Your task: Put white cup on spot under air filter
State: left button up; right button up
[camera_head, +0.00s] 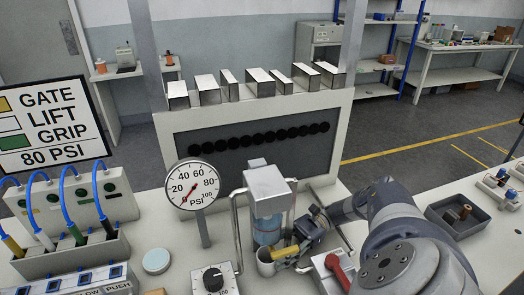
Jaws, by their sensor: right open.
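The air filter is a grey metal block (268,186) with a clear blue bowl (267,230) below it, standing on the bench. A small whitish cup (265,264) is directly below the blue bowl, seemingly upright. My right gripper (290,250) reaches in from the right and is open, close beside the cup's right side. A yellow piece (286,252) shows between the gripper and the cup; I cannot tell what it is. Whether the fingers touch the cup is unclear. The spot under the filter is hidden by the cup and gripper. My left gripper is not in view.
A pressure gauge (193,185) and a black dial (213,279) stand left of the filter. A red lever (339,270) is close right of the gripper. A hose rack (70,250) is at left, with a pale round disc (156,261) nearby. A grey tray (458,216) is at right.

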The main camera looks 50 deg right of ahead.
jog(key=shift+b+v, duration=0.7)
jog(key=shift+v, duration=0.5)
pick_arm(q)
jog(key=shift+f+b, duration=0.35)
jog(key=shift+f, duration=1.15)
pick_arm(e)
jog(key=shift+s+d, duration=0.15)
jog(key=shift+d, duration=0.6)
